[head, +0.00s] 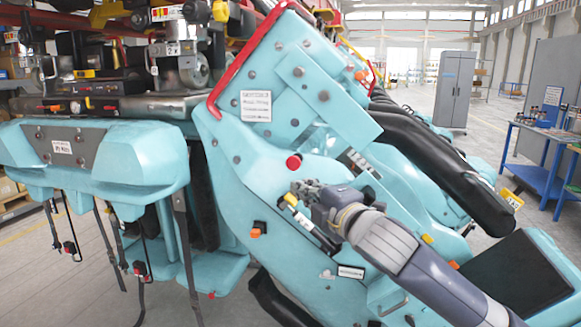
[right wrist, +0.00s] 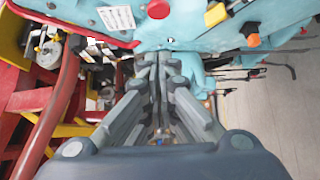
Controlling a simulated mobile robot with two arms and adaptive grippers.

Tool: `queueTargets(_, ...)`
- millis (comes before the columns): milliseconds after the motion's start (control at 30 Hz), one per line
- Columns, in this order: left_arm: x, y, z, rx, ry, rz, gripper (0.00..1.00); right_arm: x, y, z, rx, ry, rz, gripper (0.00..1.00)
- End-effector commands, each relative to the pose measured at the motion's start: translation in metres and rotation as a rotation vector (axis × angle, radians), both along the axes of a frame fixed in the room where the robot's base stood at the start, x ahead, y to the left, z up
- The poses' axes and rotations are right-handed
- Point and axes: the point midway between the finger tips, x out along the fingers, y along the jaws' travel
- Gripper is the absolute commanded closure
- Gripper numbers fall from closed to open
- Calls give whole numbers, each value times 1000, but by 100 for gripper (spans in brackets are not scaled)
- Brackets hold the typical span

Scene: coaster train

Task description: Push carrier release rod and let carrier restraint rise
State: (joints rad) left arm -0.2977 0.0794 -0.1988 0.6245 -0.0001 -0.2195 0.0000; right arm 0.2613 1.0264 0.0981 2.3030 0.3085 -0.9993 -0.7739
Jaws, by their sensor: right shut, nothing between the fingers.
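The teal coaster carrier (head: 235,160) fills the middle of the head view, tilted. A short rod with a yellow-and-white end (head: 291,200) lies along its side; I take it as the release rod, but cannot be sure. My right gripper (head: 302,190) is shut and empty, its tips close to that rod end; contact cannot be told. In the right wrist view the shut fingers (right wrist: 155,58) point at the teal carrier (right wrist: 200,20). A thick black padded bar (head: 430,160), apparently the restraint, slopes down to the right. My left gripper is out of view.
A red round knob (head: 293,162) and an orange knob (head: 257,229) stick out of the carrier near the gripper. Teal seats with hanging straps (head: 187,240) are at left. A blue workbench (head: 545,150) and grey cabinet (head: 454,90) stand behind, with open floor between.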

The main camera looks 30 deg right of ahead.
Motion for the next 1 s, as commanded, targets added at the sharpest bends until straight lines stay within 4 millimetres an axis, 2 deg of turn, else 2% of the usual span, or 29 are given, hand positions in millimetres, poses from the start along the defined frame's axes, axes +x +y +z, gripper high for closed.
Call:
queueTargets(367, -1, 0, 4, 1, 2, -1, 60, 7, -2, 1, 6, -1, -1, 100)
queueTargets(467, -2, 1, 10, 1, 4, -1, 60, 19, -3, 3, 7, -1, -2, 100)
queueTargets(900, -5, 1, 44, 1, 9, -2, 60, 103, -12, 3, 7, 0, -1, 100)
queueTargets(1000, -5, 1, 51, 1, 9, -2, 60, 112, -27, 2, 3, 3, -4, 100)
